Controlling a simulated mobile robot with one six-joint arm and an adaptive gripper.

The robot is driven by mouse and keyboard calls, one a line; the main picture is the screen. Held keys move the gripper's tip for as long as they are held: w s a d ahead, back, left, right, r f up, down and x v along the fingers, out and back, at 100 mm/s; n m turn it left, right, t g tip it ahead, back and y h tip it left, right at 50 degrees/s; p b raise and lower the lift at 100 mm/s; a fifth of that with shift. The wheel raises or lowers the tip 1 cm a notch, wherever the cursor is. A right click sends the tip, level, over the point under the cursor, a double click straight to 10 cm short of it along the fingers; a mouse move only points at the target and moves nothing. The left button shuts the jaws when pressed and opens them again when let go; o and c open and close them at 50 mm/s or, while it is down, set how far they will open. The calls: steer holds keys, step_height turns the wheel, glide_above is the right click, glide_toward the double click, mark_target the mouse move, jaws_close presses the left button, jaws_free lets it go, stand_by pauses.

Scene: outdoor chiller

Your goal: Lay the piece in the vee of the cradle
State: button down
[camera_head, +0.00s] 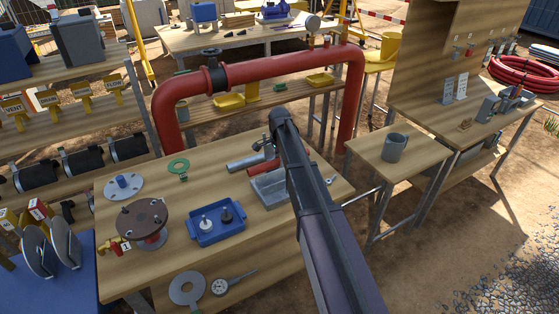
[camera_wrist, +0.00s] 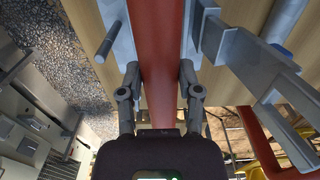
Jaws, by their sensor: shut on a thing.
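The piece is a red cylinder (camera_wrist: 158,60). It runs lengthwise between the fingers of my gripper (camera_wrist: 156,78), which is shut on it. In the head view, the red piece (camera_head: 260,168) shows over the wooden bench, partly hidden behind my arm. The grey cradle (camera_head: 268,190) sits on the bench just in front of the piece, its right part covered by my arm. A grey metal form, probably the cradle (camera_wrist: 232,48), shows right of the piece in the wrist view. I cannot tell whether piece and cradle touch.
A grey pipe (camera_head: 246,161) lies left of the piece. A blue tray (camera_head: 216,226), a brown flanged part (camera_head: 141,217) and a green ring (camera_head: 178,166) are on the bench. A big red pipe frame (camera_head: 275,70) stands behind. A grey mug (camera_head: 394,148) stands on the right table.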

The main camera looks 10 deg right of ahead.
steer(key=shift+f+b, duration=1.7)
steer(key=shift+f, duration=0.3)
steer(key=shift+c, duration=1)
jaws_free()
steer(key=shift+o, duration=1)
steer(key=shift+r, duration=0.1)
step_height(320, 180, up, 7)
steer(key=p, duration=0.7)
